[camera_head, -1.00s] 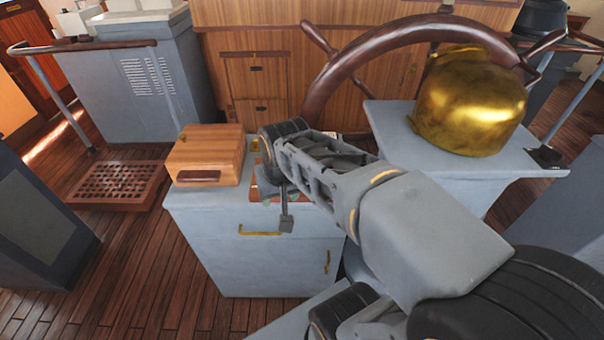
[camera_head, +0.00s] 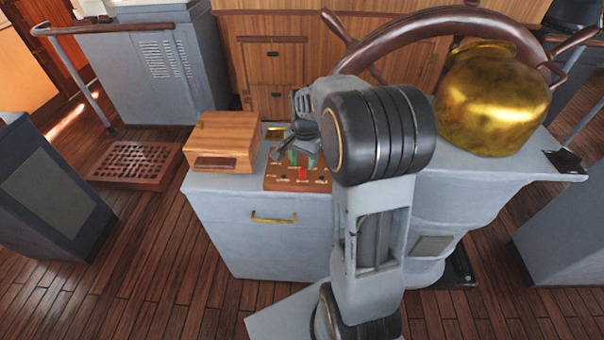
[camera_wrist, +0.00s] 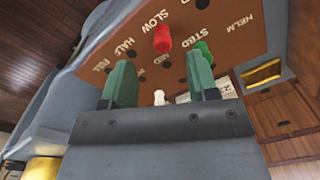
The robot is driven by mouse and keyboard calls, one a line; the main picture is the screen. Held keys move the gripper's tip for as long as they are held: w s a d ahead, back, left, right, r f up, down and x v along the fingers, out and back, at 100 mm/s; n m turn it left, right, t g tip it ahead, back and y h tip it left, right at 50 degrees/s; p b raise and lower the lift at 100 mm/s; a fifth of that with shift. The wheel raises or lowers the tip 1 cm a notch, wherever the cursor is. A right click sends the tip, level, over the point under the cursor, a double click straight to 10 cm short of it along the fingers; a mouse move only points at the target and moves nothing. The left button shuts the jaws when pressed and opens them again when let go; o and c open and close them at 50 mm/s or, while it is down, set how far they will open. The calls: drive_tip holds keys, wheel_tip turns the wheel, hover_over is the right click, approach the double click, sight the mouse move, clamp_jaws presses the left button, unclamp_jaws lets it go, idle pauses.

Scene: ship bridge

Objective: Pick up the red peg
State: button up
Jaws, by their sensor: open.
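The red peg (camera_wrist: 162,38) stands in a brown labelled board (camera_wrist: 110,30), near the word SLOW. In the head view the red peg (camera_head: 303,173) shows near the front of the board (camera_head: 285,184), on a grey cabinet. My gripper (camera_wrist: 160,66) is open, with its two green fingers apart and nothing between them touching the red peg. In the wrist view the red peg lies beyond the fingertips, roughly centred between them. In the head view my gripper (camera_head: 302,160) is over the board, partly hidden by my arm.
A white peg (camera_wrist: 158,97) and a green peg (camera_wrist: 204,48) also show at the board. A wooden box (camera_head: 225,140) stands left of the board on the cabinet (camera_head: 225,205). A large brass vessel (camera_head: 490,100) and the ship's wheel (camera_head: 400,45) are to the right and behind.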

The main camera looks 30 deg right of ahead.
sight(303, 168)
drive_tip(key=shift+w+f+p, duration=0.15)
drive_tip(key=shift+f+p, duration=0.15)
drive_tip(key=shift+f, duration=1.3)
drive_tip(key=shift+w+f+p, duration=0.15)
drive_tip(key=shift+f+p, duration=0.1)
drive_tip(key=shift+f, duration=1.35)
drive_tip(key=shift+c, duration=0.5)
drive_tip(key=c, duration=0.9)
